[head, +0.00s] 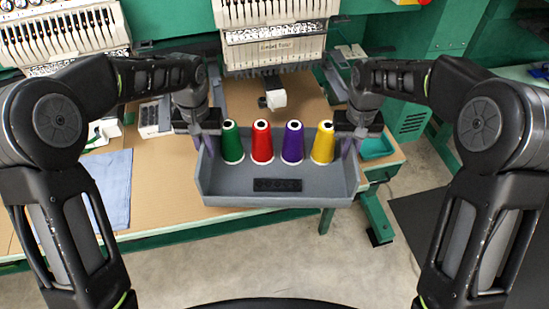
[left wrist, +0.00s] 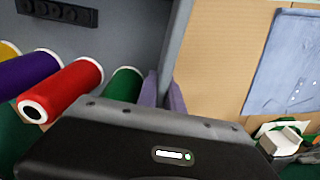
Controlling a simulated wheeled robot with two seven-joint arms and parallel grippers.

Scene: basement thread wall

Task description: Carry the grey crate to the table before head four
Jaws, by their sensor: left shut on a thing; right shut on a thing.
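The grey crate (head: 215,185) is in the middle of the head view, level, at the front edge of the wooden table (head: 165,190). Green (head: 232,143), red (head: 262,142), purple (head: 293,142) and yellow (head: 323,143) thread cones stand in a row in it. My left gripper (head: 204,140) is shut on the crate's left wall, and my right gripper (head: 352,142) is shut on its right wall. The left wrist view shows the crate floor (left wrist: 135,30), the cones and my left gripper's fingers (left wrist: 168,98) at the wall. I cannot tell whether the crate touches the table.
Embroidery heads (head: 275,40) stand behind the crate, with a white part (head: 275,98) below one. A folded blue cloth (head: 112,185) lies at left on the table. A teal tray (head: 375,147) sits at right. Concrete floor (head: 270,250) is open in front.

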